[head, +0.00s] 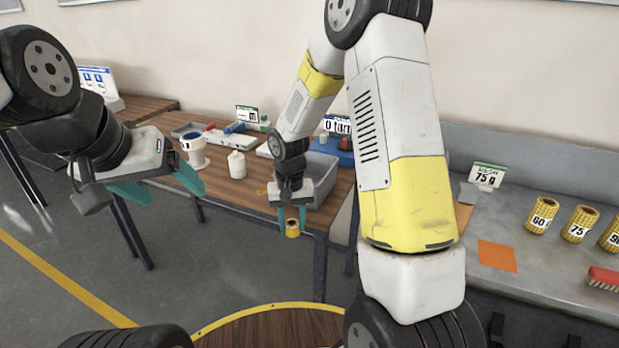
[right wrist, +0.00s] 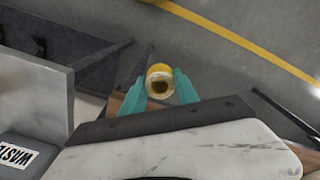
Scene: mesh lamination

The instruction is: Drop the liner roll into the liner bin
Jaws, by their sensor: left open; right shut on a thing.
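My right gripper (head: 291,214) is shut on a small yellow roll, the liner roll (head: 292,229), just off the front edge of the wooden table. In the right wrist view the roll (right wrist: 160,72) shows end-on with a dark hollow core, between the green fingertips (right wrist: 165,88). A grey open bin (head: 323,168) stands on the table behind and right of this gripper, partly hidden by my arm. I cannot read a liner label on it. A grey box wall (right wrist: 38,85) fills the left of the right wrist view. My left gripper (head: 157,187) is open and empty, in front of the table's left part.
The wooden table (head: 222,204) also holds a white spool (head: 195,150), a white bottle (head: 236,164) and a blue box (head: 343,157). The grey bench at right holds yellow numbered rolls (head: 578,224) and a red brush (head: 604,277).

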